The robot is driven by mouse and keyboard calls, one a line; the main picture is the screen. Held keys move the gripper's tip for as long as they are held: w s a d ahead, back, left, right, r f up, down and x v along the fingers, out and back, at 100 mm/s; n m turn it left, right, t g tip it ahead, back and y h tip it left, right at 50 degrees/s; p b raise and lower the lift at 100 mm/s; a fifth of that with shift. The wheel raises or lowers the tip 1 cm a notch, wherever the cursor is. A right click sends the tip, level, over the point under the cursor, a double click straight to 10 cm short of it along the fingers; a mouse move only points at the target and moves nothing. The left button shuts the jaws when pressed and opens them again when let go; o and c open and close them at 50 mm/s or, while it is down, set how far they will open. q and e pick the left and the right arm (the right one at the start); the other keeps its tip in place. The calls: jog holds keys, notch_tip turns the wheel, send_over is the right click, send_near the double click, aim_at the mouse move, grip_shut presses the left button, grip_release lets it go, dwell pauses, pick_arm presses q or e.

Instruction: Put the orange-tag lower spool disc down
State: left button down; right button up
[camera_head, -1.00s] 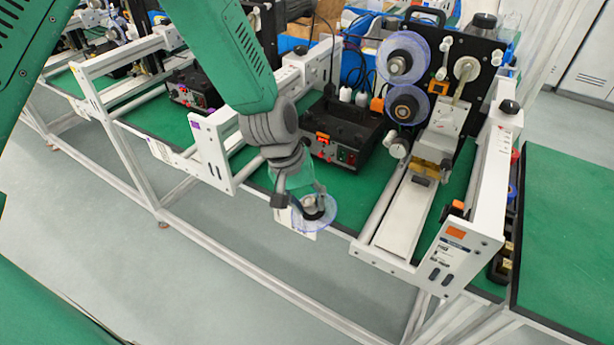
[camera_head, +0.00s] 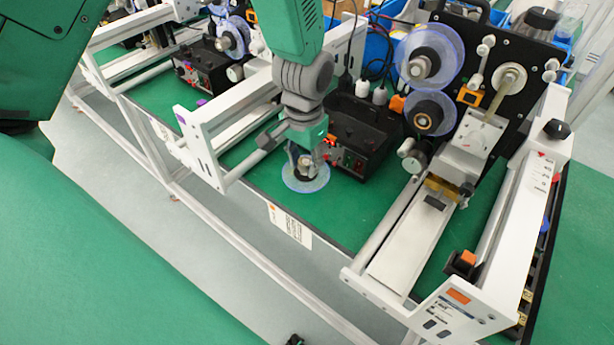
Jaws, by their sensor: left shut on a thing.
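My left gripper (camera_head: 304,166) comes down over the green table top and is shut on a clear, blue-rimmed spool disc (camera_head: 316,183) with a dark hub. The disc is roughly level, at or just above the mat near the table's front edge; I cannot tell whether it touches. The orange-tag machine (camera_head: 470,312) stands to the right, its orange tag (camera_head: 458,296) on the front panel. On its black back plate are an upper spool (camera_head: 450,48) and a lower round spool part (camera_head: 446,112) with blue rims. My right gripper is not in view.
A black box with lit buttons (camera_head: 362,142) stands just behind the disc. A white frame (camera_head: 200,145) is close on the left. A white printed label (camera_head: 290,226) hangs at the table edge. Bare green mat (camera_head: 345,208) lies between disc and orange-tag machine.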

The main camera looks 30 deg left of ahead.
aim_at(309, 179)
pick_arm(q)
jog(key=shift+d+f, duration=0.3)
jog(key=shift+f, duration=0.15)
jog(key=f, duration=0.1)
jog(key=d+f, duration=0.1)
jog(key=f, duration=0.1)
jog(key=shift+w+f, duration=0.1)
jog(key=shift+f, duration=0.05)
jog(key=shift+a+f, duration=0.15)
jog(key=shift+f, duration=0.25)
jog(key=shift+a+f, duration=0.15)
jog(key=shift+a, duration=0.3)
jog(key=c, duration=1.2)
grip_release()
jog(key=shift+a, duration=0.15)
jog(key=shift+d+r, duration=0.2)
jog(key=shift+d, duration=0.25)
jog(key=r, duration=1.1)
jog(key=shift+a, duration=0.3)
jog(key=shift+d+r, duration=0.2)
jog(key=shift+r, duration=0.15)
jog(key=shift+f, duration=0.25)
jog(key=shift+t, duration=0.3)
jog(key=s+f, duration=1.4)
jog(key=s+a+f, duration=0.1)
jog(key=s+f, duration=0.6)
jog(key=s, duration=0.1)
jog(key=shift+f, duration=0.1)
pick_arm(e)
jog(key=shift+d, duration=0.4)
